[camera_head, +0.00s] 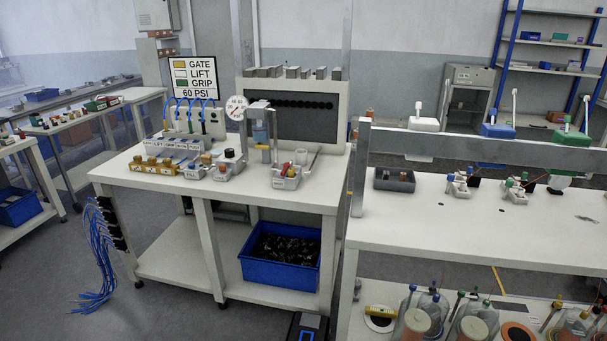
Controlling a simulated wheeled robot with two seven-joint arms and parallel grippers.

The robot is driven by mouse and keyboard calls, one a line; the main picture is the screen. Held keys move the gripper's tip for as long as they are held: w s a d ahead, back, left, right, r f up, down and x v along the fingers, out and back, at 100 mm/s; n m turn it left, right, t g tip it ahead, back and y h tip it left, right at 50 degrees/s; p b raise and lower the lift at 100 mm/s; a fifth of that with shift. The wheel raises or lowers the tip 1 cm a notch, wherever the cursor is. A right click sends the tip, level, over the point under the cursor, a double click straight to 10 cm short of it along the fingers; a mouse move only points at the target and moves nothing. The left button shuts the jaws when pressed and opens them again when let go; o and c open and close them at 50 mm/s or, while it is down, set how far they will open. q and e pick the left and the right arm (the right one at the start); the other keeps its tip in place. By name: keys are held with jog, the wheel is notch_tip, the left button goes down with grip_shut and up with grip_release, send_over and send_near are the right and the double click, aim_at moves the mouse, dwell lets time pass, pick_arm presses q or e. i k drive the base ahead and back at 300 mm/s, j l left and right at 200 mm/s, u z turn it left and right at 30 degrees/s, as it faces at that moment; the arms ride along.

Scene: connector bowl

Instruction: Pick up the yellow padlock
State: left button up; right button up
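I cannot make out a clear yellow padlock in the head view. Small yellow-brown parts (155,166) sit in a row at the left front of the middle bench (300,203). A small yellow part (263,147) is at the blue and grey fixture on the same bench. A yellow piece (379,311) lies on the lower shelf at the right. These are too small to tell their exact shape. Neither of my grippers is in view.
A blue bin (281,279) of dark pieces stands on the middle bench's lower shelf. A label board (194,76) and a round gauge (236,107) stand above the bench. The right table (440,225) has a grey tray (394,181) and bare room in front.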

aim_at(291, 169)
jog(key=i+j+z, duration=0.15)
jog(key=z, duration=0.25)
jog(key=i+j+z, duration=0.2)
jog(key=z, duration=0.2)
jog(key=i+j+z, duration=0.15)
jog(key=z, duration=0.25)
jog(key=j, duration=0.1)
